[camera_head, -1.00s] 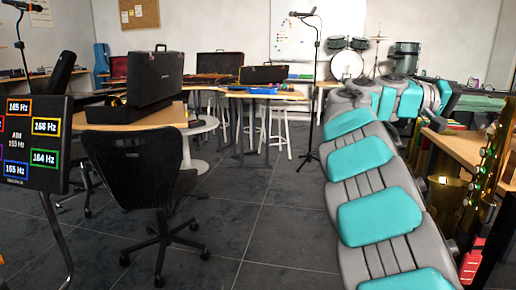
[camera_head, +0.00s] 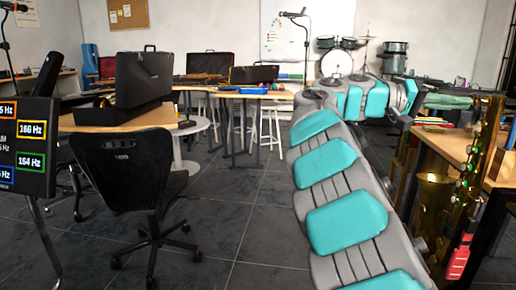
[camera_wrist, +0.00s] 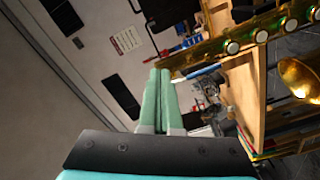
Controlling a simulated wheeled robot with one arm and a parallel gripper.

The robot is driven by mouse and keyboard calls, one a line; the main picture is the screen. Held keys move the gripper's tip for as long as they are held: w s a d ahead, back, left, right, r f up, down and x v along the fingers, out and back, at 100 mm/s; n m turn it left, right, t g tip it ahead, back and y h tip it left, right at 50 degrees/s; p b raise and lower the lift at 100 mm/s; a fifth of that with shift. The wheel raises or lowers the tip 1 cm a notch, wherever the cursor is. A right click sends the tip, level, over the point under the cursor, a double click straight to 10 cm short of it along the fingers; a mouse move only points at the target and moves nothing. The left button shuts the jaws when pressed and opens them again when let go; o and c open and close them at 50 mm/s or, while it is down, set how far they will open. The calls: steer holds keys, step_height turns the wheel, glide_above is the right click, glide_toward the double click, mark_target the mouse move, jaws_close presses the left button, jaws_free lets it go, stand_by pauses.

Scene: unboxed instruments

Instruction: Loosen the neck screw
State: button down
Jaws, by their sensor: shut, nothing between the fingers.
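A brass saxophone (camera_head: 478,165) stands upright at the right of the head view. Its keyed tube (camera_wrist: 262,35) and open bell (camera_wrist: 303,75) show at the upper right of the wrist view. The neck screw is too small to make out in either view. My gripper (camera_head: 450,101) has green fingers pointing right, close to the top of the saxophone in the head view. In the wrist view my gripper (camera_wrist: 159,74) is shut and empty, its fingertips beside the end of the brass tube. I cannot tell whether they touch it.
A wooden workbench (camera_head: 450,143) stands behind the saxophone. A red piece (camera_head: 459,258) is at the saxophone's lower part. A black office chair (camera_head: 130,170), a table with an open black case (camera_head: 145,78) and a frequency display (camera_head: 25,147) are to the left. Open floor lies between.

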mark_target(483, 102)
steer(key=shift+v, duration=0.75)
steer(key=shift+f, duration=0.1)
steer(key=f+b, duration=0.1)
steer(key=b, duration=0.2)
steer(key=w+b, duration=0.1)
steer(key=b, duration=0.2)
steer(key=shift+w+a+f, duration=0.25)
steer(key=shift+a+f, duration=0.1)
steer(key=shift+f, duration=0.05)
steer(key=shift+d, duration=0.1)
steer(key=shift+b+x, duration=0.55)
steer(key=shift+x, duration=2.9)
steer(key=shift+r+p, duration=0.35)
